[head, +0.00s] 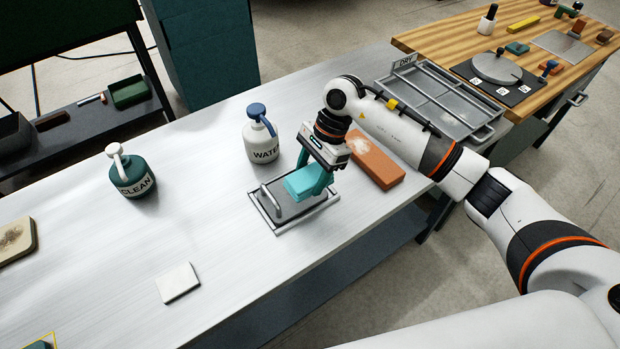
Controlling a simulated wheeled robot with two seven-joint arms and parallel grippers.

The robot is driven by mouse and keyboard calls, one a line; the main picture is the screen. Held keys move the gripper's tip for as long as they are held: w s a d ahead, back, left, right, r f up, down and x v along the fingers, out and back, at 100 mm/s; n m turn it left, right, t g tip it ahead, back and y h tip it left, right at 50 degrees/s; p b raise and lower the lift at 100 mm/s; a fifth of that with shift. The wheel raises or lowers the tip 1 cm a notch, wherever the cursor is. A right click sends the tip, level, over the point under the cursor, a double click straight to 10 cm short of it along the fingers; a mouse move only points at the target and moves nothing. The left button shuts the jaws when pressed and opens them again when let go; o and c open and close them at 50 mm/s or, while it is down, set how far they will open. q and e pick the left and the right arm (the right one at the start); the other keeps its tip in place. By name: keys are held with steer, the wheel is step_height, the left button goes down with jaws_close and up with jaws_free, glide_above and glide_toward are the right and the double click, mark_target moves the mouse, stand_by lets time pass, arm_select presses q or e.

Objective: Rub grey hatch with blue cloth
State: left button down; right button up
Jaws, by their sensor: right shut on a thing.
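The grey hatch (274,209) lies flat on the pale metal bench, a dark grey panel with a light metal frame and a bar handle at its left. My right gripper (311,188) reaches down over the hatch and is shut on the blue cloth (303,182), a folded turquoise pad. The cloth is over the right part of the hatch and looks pressed on it or just above; contact is hard to tell. The gripper and cloth hide part of the panel. My left gripper is not in view.
A WATER pump bottle (262,142) stands just behind the hatch. An orange block (375,163) with a pale patch lies to its right, under my arm. A DRY metal tray (432,100) is farther right. A CLEAN bottle (131,177) and white tile (178,283) are left.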

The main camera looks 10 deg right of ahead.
steer(key=shift+r, duration=0.95)
